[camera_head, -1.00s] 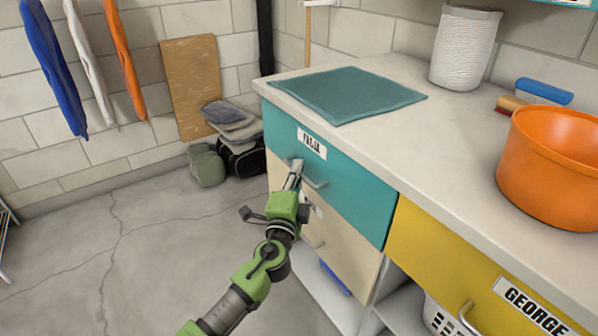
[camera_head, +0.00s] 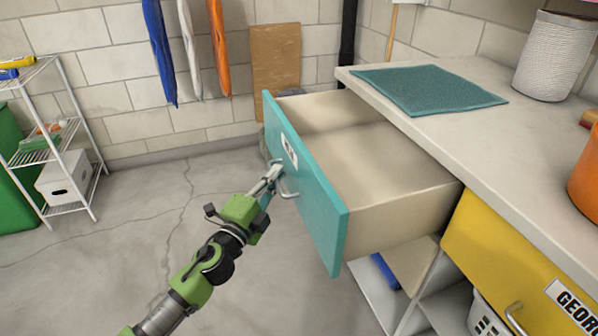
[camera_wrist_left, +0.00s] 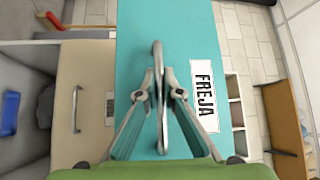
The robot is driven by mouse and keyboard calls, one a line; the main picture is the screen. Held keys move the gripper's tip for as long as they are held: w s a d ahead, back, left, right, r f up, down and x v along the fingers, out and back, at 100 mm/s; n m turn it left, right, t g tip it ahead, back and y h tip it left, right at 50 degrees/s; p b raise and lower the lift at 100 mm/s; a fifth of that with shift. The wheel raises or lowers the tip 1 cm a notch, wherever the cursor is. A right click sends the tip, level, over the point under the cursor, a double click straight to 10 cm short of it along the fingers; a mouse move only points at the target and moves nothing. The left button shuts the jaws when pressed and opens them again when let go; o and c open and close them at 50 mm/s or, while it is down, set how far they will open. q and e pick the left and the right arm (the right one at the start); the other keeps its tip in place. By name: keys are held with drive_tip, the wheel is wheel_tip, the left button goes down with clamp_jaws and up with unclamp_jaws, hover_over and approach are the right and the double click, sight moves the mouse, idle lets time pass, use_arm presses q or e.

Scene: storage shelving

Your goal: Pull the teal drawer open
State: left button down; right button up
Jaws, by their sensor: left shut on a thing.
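The teal drawer (camera_head: 308,190) is pulled well out from the counter unit, and its beige inside looks empty. My left gripper (camera_head: 275,172) is shut on the drawer's metal handle (camera_head: 287,190) at the teal front. In the left wrist view the gripper's two fingers (camera_wrist_left: 160,95) close around the handle (camera_wrist_left: 157,60), beside the white FREJA label (camera_wrist_left: 204,97) on the teal front (camera_wrist_left: 180,30). My right gripper is in neither view.
A yellow drawer (camera_head: 490,250) sits to the right under the worktop (camera_head: 455,125), which carries a teal cloth (camera_head: 428,88) and an orange pot (camera_head: 585,175). A white wire rack (camera_head: 72,135) stands at the left. The floor (camera_head: 120,235) between is clear.

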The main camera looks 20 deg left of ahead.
use_arm(q)
drive_tip(key=shift+s+a, duration=0.65)
drive_tip(key=shift+a, duration=0.25)
drive_tip(key=c, duration=2.4)
unclamp_jaws()
drive_tip(key=shift+c, duration=0.2)
drive_tip(key=v, duration=1.2)
drive_tip(key=shift+a, duration=0.1)
